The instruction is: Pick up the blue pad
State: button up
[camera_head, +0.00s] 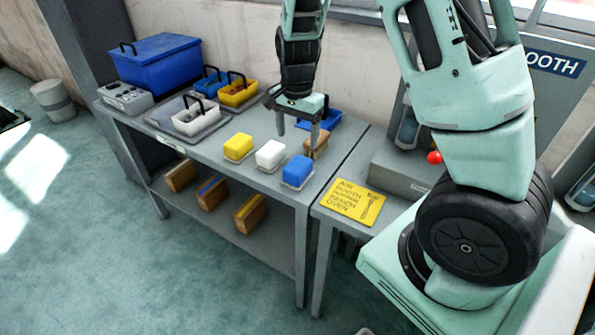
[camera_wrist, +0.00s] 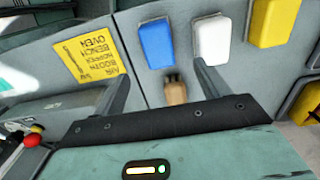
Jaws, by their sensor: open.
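The blue pad (camera_head: 298,170) lies on the grey bench top near its front right corner, at the right end of a row of three pads. In the wrist view the blue pad (camera_wrist: 157,43) shows beyond the fingertips, between them and a little toward the top. My gripper (camera_head: 297,130) is open and empty, above the bench and behind the row of pads. In the wrist view my gripper (camera_wrist: 163,76) has its two fingers wide apart. A brown wooden-looking item (camera_head: 318,144) is close to the right finger and partly hidden by it.
A white pad (camera_head: 270,154) and a yellow pad (camera_head: 238,147) lie left of the blue pad. Trays with small bins (camera_head: 195,115) and a blue box (camera_head: 155,62) stand farther left. A yellow sign (camera_head: 353,202) lies on the right-hand surface.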

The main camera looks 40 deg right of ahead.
aim_at(298, 164)
jog(key=f, duration=1)
jog(key=shift+s+f+p, duration=0.2)
jog(key=shift+p, duration=0.15)
jog(key=shift+c, duration=0.3)
jog(key=c, duration=1)
